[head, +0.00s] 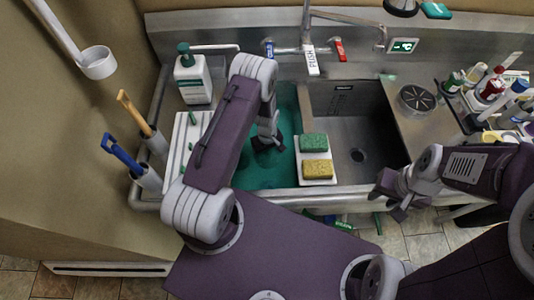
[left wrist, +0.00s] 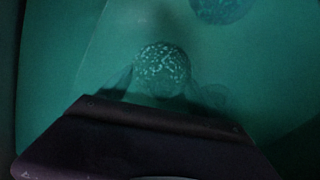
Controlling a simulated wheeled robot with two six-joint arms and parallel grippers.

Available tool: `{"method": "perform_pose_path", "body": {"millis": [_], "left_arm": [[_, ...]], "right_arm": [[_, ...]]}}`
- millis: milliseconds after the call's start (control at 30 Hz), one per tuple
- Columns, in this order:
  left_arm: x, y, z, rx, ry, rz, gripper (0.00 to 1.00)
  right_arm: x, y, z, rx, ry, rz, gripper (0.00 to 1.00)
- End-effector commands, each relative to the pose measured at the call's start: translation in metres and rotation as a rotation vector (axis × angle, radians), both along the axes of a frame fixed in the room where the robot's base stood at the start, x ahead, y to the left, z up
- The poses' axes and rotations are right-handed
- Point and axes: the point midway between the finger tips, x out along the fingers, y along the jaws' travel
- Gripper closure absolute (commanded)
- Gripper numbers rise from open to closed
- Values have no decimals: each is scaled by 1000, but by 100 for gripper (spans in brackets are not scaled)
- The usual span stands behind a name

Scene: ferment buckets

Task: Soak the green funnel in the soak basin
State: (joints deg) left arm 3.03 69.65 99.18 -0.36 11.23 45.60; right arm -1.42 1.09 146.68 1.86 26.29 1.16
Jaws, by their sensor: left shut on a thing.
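The soak basin (head: 285,108) is the left sink bowl, filled with teal liquid. My left gripper (head: 267,142) reaches down into it, and its fingertips are hard to make out in the head view. In the left wrist view a round, speckled, green-tinted thing (left wrist: 162,68) sits between my left fingers, which are shut on it under the liquid. I take it as the green funnel, though its full shape is hidden. My right gripper (head: 391,201) is empty and looks open, in front of the counter at the right.
A white tray with a green sponge (head: 313,142) and a yellow sponge (head: 317,169) stands on the divider. The right sink bowl (head: 358,125) is empty. A soap bottle (head: 192,78) stands behind the ribbed drainboard. Another round thing (left wrist: 222,8) lies in the liquid. Bottles crowd the right counter.

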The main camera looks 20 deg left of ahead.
Motion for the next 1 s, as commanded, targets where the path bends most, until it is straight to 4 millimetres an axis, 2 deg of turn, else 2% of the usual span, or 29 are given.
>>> {"method": "perform_pose_path", "body": {"millis": [533,567,633,667,1000], "left_arm": [[0,0,-9,0,0,0,63],[0,0,-9,0,0,0,22],[0,0,-8,0,0,0,3],[0,0,-8,0,0,0,0],[0,0,-8,0,0,0,0]], "right_arm": [[0,0,-8,0,0,0,64],[0,0,-8,0,0,0,64],[0,0,-7,0,0,0,64],[0,0,-7,0,0,0,64],[0,0,-7,0,0,0,64]]}}
